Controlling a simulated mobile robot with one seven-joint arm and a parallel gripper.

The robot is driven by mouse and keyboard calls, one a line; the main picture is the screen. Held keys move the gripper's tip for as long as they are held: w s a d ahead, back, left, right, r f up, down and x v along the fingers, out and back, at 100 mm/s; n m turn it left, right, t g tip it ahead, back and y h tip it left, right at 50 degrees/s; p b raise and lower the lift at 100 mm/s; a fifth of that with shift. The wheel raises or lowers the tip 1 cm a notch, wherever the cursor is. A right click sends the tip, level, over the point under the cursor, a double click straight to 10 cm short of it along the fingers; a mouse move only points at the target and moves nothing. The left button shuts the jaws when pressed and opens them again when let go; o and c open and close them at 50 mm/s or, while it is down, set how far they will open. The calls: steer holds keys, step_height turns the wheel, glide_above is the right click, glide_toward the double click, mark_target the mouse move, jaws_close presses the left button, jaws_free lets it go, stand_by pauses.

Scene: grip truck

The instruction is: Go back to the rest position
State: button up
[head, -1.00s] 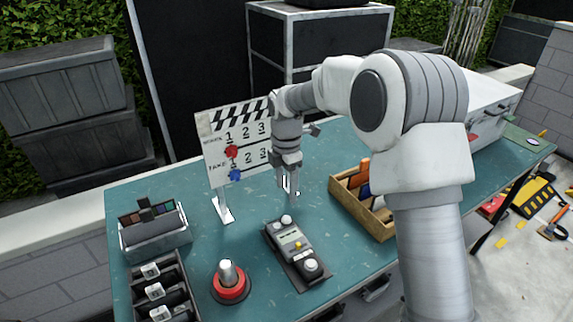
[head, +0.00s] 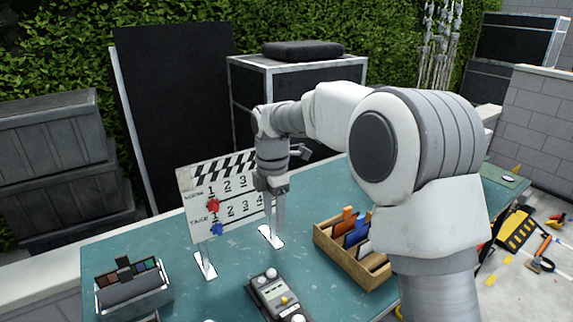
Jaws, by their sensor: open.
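My gripper (head: 277,215) hangs pointing down over the teal table (head: 325,196), in front of the right part of the clapperboard and behind the grey control box (head: 276,292). Its fingers look thin and overlap from this angle; it is open, and nothing shows between them. The white clapperboard (head: 228,205) stands upright on two feet, with a red marker (head: 213,205) and a blue marker (head: 218,229) on its face. My arm covers part of the board's right side.
A wooden box (head: 345,264) with coloured dividers stands right of the gripper. A grey case with colour swatches (head: 133,287) is at the left front. A black flight case (head: 297,75) and a dark panel (head: 175,95) stand behind the table. The table between is mostly clear.

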steer(key=s+d+r+m+t, duration=0.3)
steer(key=s+d+r+m, duration=0.75)
steer(key=s+d, duration=0.2)
steer(key=s+d+f+m+t, duration=0.1)
steer(key=s+d+m, duration=0.3)
steer(key=s+m, duration=0.3)
steer(key=s+d+f+m+t, duration=0.1)
steer(key=s+d+m, duration=0.3)
steer(key=s+m, duration=0.2)
steer(key=shift+s+m, duration=0.35)
steer(key=shift+s, duration=0.75)
